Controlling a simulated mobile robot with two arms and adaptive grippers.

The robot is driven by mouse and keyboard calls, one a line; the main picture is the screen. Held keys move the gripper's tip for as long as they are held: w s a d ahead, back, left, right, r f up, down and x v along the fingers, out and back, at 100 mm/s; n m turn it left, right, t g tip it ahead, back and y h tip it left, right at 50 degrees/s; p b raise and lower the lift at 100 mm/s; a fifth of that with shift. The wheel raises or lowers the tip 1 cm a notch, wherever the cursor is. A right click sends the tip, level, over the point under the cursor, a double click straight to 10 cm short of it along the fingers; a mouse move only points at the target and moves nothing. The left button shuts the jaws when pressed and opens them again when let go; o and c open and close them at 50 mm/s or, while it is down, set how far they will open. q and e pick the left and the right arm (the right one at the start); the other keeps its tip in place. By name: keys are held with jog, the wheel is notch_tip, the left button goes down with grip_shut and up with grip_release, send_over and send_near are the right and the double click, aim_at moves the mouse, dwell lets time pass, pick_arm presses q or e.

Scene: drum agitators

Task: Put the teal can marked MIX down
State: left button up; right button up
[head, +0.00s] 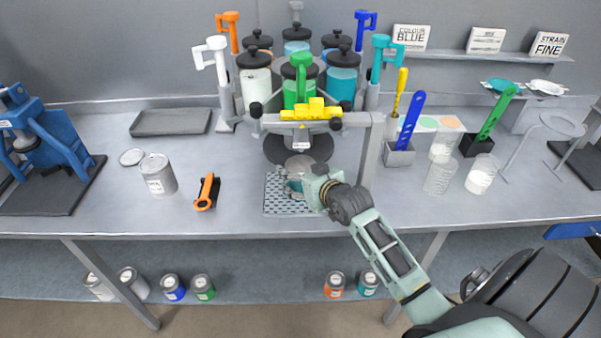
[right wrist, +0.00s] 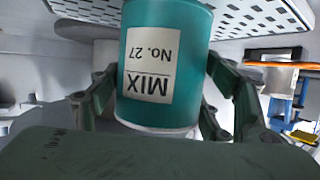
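The teal can marked MIX, No. 27 (right wrist: 158,70), fills the middle of the right wrist view, its label upside down in that picture. My right gripper (head: 294,187) has its fingers on both sides of the can and is shut on it. In the head view the gripper is over the perforated plate (head: 283,208) under the dispensing machine, and it hides most of the can. The plate also shows behind the can in the right wrist view (right wrist: 255,17). Whether the can touches the plate is hidden. My left gripper is not in view.
The machine's grey frame (head: 371,150) stands close right of the gripper. Clear beakers (head: 440,177) and a blue paddle's holder (head: 399,154) are to the right. The bench front is mostly clear.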

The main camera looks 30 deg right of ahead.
jog(key=shift+o, duration=0.9)
jog(key=shift+r, duration=0.1)
jog(key=shift+s, duration=0.15)
jog(key=b+v, duration=0.1)
jog(key=v, duration=1)
jog(key=shift+s+r, duration=0.2)
jog(key=shift+s, duration=0.15)
